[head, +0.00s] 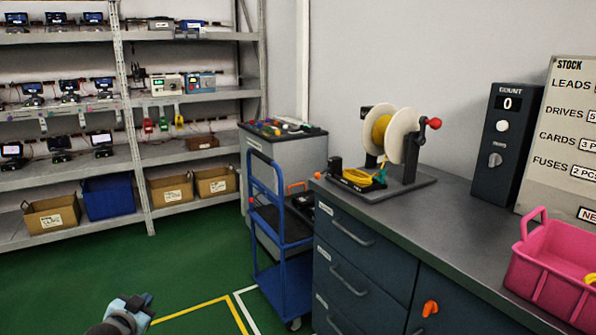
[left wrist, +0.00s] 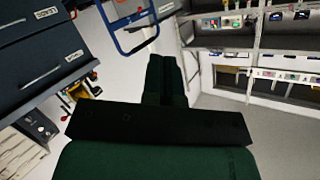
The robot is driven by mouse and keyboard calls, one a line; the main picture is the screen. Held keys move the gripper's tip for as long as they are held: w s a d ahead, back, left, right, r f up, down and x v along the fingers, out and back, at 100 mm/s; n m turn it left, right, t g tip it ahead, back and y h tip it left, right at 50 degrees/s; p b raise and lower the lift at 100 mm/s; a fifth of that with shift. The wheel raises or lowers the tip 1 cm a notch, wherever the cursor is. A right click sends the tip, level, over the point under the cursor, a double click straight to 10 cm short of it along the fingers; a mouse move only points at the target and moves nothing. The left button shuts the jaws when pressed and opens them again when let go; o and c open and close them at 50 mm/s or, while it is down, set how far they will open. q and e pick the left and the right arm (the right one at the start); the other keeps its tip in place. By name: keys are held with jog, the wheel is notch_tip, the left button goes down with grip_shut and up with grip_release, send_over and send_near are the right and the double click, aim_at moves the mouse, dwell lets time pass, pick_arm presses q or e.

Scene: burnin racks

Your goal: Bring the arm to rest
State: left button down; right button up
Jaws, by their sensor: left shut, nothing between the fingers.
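My left gripper (head: 143,299) shows at the bottom left of the head view, low over the green floor and apart from the shelves, the cart and the workbench. In the left wrist view, its two dark fingers (left wrist: 166,62) lie together, shut with nothing between them. The left wrist view is tilted, with the drawers at the left and the shelves at the upper right. My right gripper is in neither view.
A blue cart (head: 283,275) stands beside the workbench (head: 440,205), which holds a cable reel (head: 401,134) and a pink basket (head: 553,262). Metal shelves (head: 185,157) with devices and bins line the left wall. Green floor (head: 200,262) lies open between.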

pick_arm(q)
jog(key=s+d+f+g+h, duration=0.15)
jog(key=s+d+f, duration=0.25)
jog(key=s+d, duration=0.65)
jog(key=s+d+f+g+h, duration=0.1)
jog(key=s+d+f+h, duration=0.2)
jog(key=s+d, duration=0.75)
jog(key=s+d+r+n, duration=0.25)
jog(key=s+d, duration=0.25)
jog(key=s, duration=0.6)
jog(key=s+a+r+p, duration=0.1)
jog(key=r+p, duration=0.7)
jog(key=p, duration=0.7)
jog(key=s+a+r+g+y+p, duration=0.1)
jog(key=a+r+p, duration=0.1)
jog(key=r+p, duration=0.7)
jog(key=p, duration=0.7)
jog(key=shift+s+a, duration=0.25)
jog(key=shift+a, duration=0.05)
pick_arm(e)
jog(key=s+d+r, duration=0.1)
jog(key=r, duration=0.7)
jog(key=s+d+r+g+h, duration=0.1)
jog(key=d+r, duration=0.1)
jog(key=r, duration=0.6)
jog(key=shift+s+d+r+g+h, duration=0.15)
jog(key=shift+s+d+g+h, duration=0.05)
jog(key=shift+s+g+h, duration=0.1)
pick_arm(q)
jog(key=shift+g, duration=0.25)
